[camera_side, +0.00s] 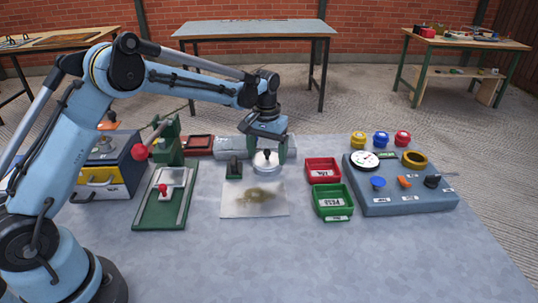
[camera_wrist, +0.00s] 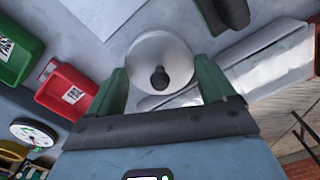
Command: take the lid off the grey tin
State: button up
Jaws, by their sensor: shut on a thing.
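The grey tin (camera_side: 266,166) is on the table just behind a stained pale sheet. Its round grey lid shows from above in the wrist view (camera_wrist: 150,53), with a dark knob (camera_wrist: 159,78) at its middle. My gripper (camera_side: 267,151) points down over the tin, with one green finger on each side of the round lid; the fingers also show in the wrist view (camera_wrist: 162,84). The jaws are shut on the lid. The tin's body is hidden below the lid in the wrist view, and I cannot tell whether there is a gap between them.
The stained sheet (camera_side: 254,209) lies in front. A dark block (camera_side: 234,168) stands close left, and a silvery object (camera_side: 228,146) lies behind. Red (camera_side: 323,164) and green (camera_side: 331,190) trays and a control panel (camera_side: 407,202) are to the right. A green press (camera_side: 150,212) is left. The front table is clear.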

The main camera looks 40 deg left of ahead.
jog(key=r, duration=0.4)
jog(key=shift+s+d+r, duration=0.15)
jog(key=shift+d+r, duration=0.1)
jog(key=shift+d, duration=0.05)
jog(key=s+d+r, duration=0.5)
jog(key=d+r, duration=0.1)
jog(key=d, duration=0.3)
jog(key=s+d+f, duration=0.2)
jog(key=s+d, duration=1.4)
jog(key=d, duration=0.3)
send_over(307, 236)
jog(key=shift+n, duration=0.4)
notch_tip(307, 236, down, 7)
jog(key=shift+s+r, duration=0.1)
jog(key=shift+r, duration=0.05)
jog(key=shift+f, duration=2)
jog(key=shift+f, duration=0.15)
jog(key=o, duration=0.8)
jog(key=shift+o, duration=0.2)
